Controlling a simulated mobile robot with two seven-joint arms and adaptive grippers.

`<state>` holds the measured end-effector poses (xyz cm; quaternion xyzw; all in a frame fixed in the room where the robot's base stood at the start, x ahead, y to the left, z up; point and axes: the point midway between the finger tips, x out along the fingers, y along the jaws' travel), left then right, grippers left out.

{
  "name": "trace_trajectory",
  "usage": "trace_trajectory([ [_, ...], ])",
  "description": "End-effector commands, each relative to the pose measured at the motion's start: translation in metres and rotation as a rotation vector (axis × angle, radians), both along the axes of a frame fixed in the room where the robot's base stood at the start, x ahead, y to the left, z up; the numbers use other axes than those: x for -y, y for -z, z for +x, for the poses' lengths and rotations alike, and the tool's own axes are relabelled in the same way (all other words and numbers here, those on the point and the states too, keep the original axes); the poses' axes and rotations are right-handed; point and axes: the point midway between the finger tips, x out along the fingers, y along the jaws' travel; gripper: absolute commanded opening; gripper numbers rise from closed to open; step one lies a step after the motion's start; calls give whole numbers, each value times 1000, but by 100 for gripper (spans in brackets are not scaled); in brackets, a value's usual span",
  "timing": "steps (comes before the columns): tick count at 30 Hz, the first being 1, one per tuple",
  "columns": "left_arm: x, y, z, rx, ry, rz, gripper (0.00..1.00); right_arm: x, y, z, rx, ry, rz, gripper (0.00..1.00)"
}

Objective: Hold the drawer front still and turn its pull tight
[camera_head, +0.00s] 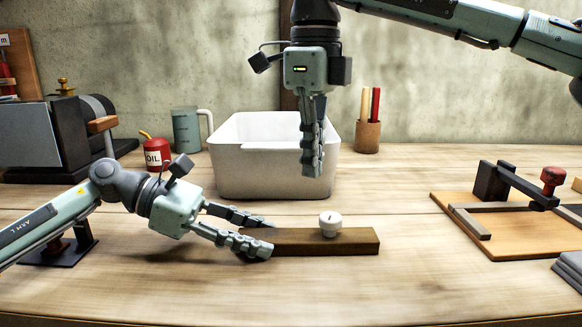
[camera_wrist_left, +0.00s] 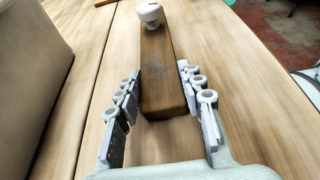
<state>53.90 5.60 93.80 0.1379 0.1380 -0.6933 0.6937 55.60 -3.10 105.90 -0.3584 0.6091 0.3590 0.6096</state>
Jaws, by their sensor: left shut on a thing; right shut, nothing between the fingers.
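The drawer front (camera_head: 300,241) is a brown wooden bar lying flat on the bench in the head view. It also shows in the left wrist view (camera_wrist_left: 160,75), running away from the camera. Its pull (camera_head: 330,223) is a white round knob standing upright on the bar's top, right of its middle. The knob shows at the far part in the left wrist view (camera_wrist_left: 149,14). My left gripper (camera_head: 266,238) is shut on the bar's left end, a finger along each side. My right gripper (camera_head: 312,172) is shut and empty, fingers pointing down, above and apart from the knob.
A white bin (camera_head: 262,176) stands behind the bar. A wooden board with a red-knobbed clamp (camera_head: 552,178) is at the right. A red oil can (camera_head: 157,154), a grey-green jug (camera_head: 187,130) and a pencil cup (camera_head: 367,136) stand at the back. The front bench is clear.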

Motion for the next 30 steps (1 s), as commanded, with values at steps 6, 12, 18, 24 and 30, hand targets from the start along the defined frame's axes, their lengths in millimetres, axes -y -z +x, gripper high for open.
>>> trace_trajectory([
  [6, 0, 0, 0, 0, 0, 1, 1, 3, -4, 1, 0, 390, 0, 0],
  [12, 0, 0, 0, 0, 1, 0, 1, 4, -2, 1, 0, 536, -1, 0],
  [18, 0, 0, 0, 0, 1, 0, 1, 5, 17, 1, -2, 543, -1, 0],
  [24, 0, 0, 0, 0, 1, 0, 1, 4, 43, 1, -3, 542, -1, 0],
  [30, 0, 0, 0, 0, 1, 0, 1, 4, 60, 1, -2, 542, 0, 0],
])
